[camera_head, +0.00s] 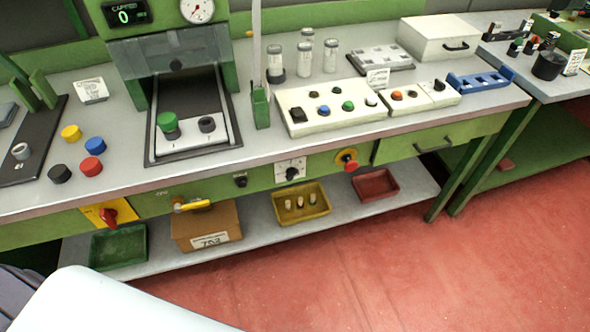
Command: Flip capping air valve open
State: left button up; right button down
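A valve with a yellow lever handle (196,205) sits on the front panel of the green bench, left of centre. The lever lies roughly level and points to the right from a brass-coloured body. It is in front of the upper part of a cardboard box. Above it, on the bench top, stands the green capping machine (231,88) with a lit counter reading 0 and a round gauge (197,10). Neither of my grippers is in view.
A red rotary switch (109,215) on a yellow plate is left of the valve. A dial (291,172) and a red emergency button (347,159) are to its right. The lower shelf holds the cardboard box (206,229), a green tray (118,262), a yellow tray (323,212) with corks and a red tray (375,195).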

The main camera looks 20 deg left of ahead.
aim_at(178, 208)
jog(key=u, duration=1.45)
